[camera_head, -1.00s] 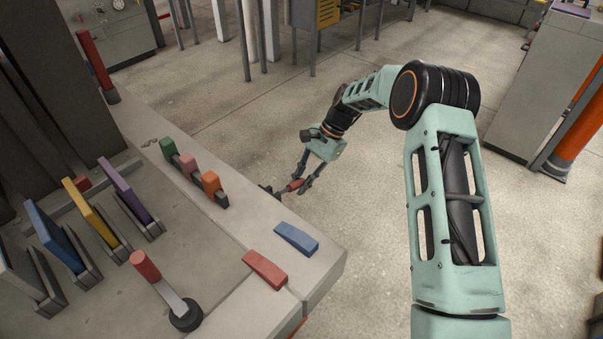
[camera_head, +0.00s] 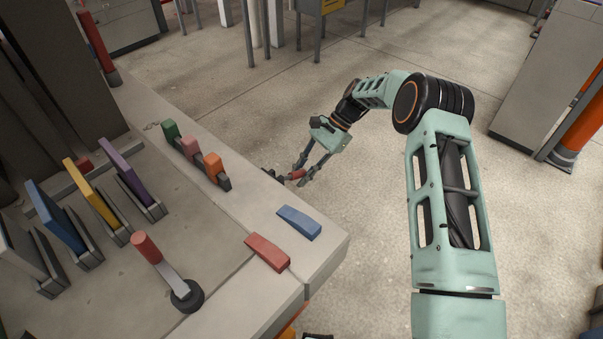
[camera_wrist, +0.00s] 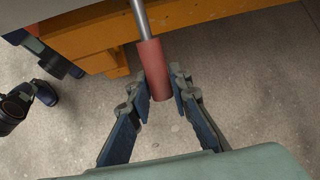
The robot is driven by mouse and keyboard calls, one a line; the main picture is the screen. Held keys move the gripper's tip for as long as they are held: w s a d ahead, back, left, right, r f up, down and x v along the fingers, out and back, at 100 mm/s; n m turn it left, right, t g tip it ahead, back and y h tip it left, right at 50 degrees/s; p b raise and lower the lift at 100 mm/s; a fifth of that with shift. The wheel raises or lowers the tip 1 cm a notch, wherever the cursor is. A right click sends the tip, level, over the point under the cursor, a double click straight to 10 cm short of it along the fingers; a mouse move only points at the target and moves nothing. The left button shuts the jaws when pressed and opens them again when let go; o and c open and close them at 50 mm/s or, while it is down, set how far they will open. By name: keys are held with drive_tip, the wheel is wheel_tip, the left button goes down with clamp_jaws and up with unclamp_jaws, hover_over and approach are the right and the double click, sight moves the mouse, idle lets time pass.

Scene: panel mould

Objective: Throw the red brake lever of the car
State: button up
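The red brake lever is a red cylindrical handle (camera_head: 297,174) on a thin metal rod, projecting past the table's edge. In the wrist view, the red handle (camera_wrist: 153,68) hangs from the upper middle, its rod running up past an orange beam. My gripper (camera_head: 303,175) is at the handle in the head view. In the wrist view, my gripper's fingertips (camera_wrist: 162,90) stand on either side of the handle's lower part, close against it and apparently shut on it. The lever's pivot is hidden.
The table (camera_head: 245,205) holds another red-handled lever (camera_head: 146,248), a red block (camera_head: 267,252), a blue block (camera_head: 299,222) and a row of green, pink and orange pieces (camera_head: 212,165). Upright coloured panels (camera_head: 90,197) stand left. Open floor (camera_head: 380,240) lies right of the table.

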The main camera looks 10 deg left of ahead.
drive_tip(key=o, duration=0.3)
drive_tip(key=shift+o, duration=0.2)
drive_tip(key=v, duration=1.2)
